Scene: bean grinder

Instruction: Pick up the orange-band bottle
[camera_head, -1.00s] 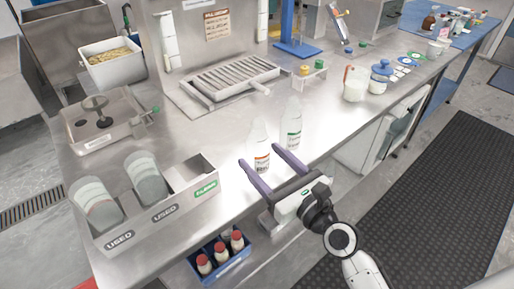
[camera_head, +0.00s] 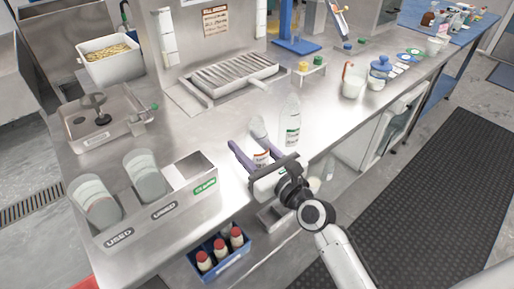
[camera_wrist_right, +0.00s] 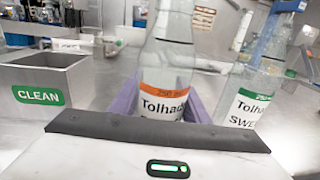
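The orange-band bottle (camera_head: 261,156), clear with a white label, stands on the steel counter near its front edge. In the right wrist view its orange band and label (camera_wrist_right: 166,95) fill the middle; its top is cut off. My right gripper (camera_head: 251,144) is open, with its purple fingers on either side of the bottle's lower part. Whether the fingers touch the glass I cannot tell. My left gripper is not in view.
A green-band bottle (camera_head: 291,125) stands close on the right, also in the right wrist view (camera_wrist_right: 249,95). A steel bin labelled CLEAN and USED (camera_head: 180,208) is on the left. A blue crate (camera_head: 222,262) of red-capped bottles sits below the counter edge. Counter behind is partly clear.

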